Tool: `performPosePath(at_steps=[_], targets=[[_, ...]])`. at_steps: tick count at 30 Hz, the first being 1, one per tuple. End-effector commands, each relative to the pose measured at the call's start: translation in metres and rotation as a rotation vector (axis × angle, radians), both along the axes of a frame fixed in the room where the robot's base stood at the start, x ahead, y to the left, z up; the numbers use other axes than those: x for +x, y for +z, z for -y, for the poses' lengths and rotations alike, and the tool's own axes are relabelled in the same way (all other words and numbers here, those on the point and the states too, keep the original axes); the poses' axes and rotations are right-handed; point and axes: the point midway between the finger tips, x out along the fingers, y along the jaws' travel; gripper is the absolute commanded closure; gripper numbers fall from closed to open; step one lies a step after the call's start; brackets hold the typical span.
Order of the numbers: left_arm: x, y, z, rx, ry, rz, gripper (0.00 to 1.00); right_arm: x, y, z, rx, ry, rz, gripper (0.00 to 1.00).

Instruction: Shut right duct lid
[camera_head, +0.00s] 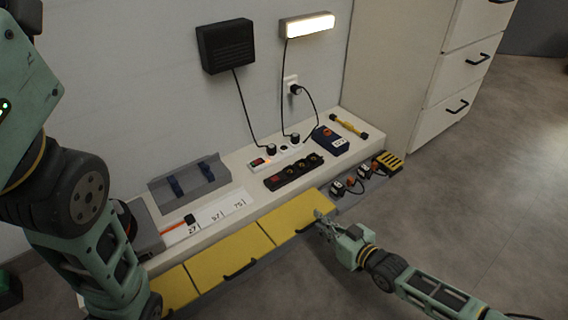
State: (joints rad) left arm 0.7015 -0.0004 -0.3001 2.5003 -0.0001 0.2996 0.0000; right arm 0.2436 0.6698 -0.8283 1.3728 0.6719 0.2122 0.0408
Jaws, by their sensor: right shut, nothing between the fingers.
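A row of yellow duct lids runs along the front of the white bench. The right lid (298,216) lies flat, with a black handle (308,228) on its front edge. Beside it are the middle lid (228,253) and the left lid (175,290), partly hidden by my left arm. Right of the right lid, the duct shows uncovered with several plugs (350,185) in it. My right gripper (322,219) is shut and empty at the right lid's front right corner; I cannot tell whether it touches. My left gripper is out of view.
On the bench are a black power strip (293,172), a white strip with plugs (277,155), a blue meter (328,141), a yellow-black tool (349,126) and a grey tray (190,183). A drawer cabinet (425,75) stands behind right. The floor (465,205) at right is clear.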

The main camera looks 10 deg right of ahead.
Motion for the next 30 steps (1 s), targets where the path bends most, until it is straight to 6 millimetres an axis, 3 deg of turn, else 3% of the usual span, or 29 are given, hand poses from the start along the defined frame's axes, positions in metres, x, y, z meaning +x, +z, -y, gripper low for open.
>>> performPosePath(at_steps=[12, 30], targets=[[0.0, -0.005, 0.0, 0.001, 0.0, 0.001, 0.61, -0.005, -0.018, 0.003, -0.001, 0.0, 0.0, 1.0], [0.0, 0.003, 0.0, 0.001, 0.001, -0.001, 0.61, -0.005, -0.01, 0.002, 0.0, 0.0, 0.0, 1.0]])
